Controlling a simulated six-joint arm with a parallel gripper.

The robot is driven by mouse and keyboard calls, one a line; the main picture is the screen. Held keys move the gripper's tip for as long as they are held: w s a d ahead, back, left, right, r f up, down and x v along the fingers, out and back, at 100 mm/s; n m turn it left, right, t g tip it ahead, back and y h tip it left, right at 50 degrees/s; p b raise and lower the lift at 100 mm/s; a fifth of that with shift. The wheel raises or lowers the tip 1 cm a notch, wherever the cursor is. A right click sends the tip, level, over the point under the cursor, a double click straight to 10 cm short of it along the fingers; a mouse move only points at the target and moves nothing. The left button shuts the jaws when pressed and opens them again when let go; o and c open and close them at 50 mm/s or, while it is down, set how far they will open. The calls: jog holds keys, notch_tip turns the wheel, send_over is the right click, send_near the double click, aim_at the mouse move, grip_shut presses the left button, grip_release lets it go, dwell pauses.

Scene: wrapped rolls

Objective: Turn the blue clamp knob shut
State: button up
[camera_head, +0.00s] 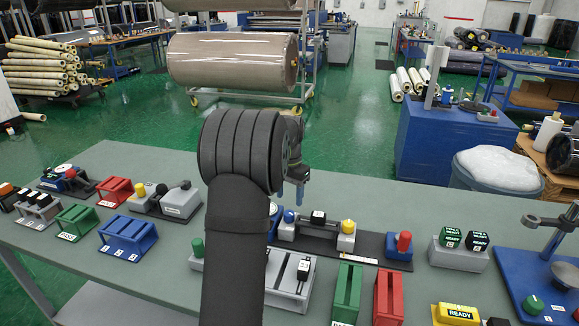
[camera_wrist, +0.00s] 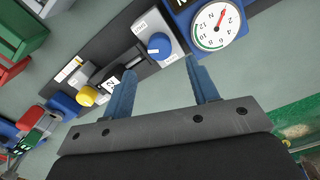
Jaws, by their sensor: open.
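The blue knob (camera_wrist: 159,46) is round and sits on a grey block (camera_wrist: 148,26) on a dark base plate in the wrist view. It also shows in the head view (camera_head: 289,216), just below my gripper. My gripper (camera_wrist: 160,66) is open and empty. Its two blue fingers point toward the knob, one to each side of it in the picture, with no contact visible. In the head view the fingers (camera_head: 290,193) hang above the bench, partly hidden by my wrist. I cannot tell the knob's turn angle.
A white-faced dial in a blue housing (camera_wrist: 215,24) stands beside the knob's block. A black numbered block (camera_head: 318,217) and a yellow knob (camera_head: 348,227) share the dark base. A red knob (camera_head: 404,241) stands to the right. Red (camera_head: 388,297) and green (camera_head: 346,292) racks stand in front.

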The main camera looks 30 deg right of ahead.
aim_at(289, 212)
notch_tip(289, 212, up, 12)
jog(key=shift+f, duration=0.15)
jog(key=shift+f, duration=0.1)
dwell(0.5)
notch_tip(289, 212, down, 17)
jog(key=shift+f, duration=0.15)
dwell(0.4)
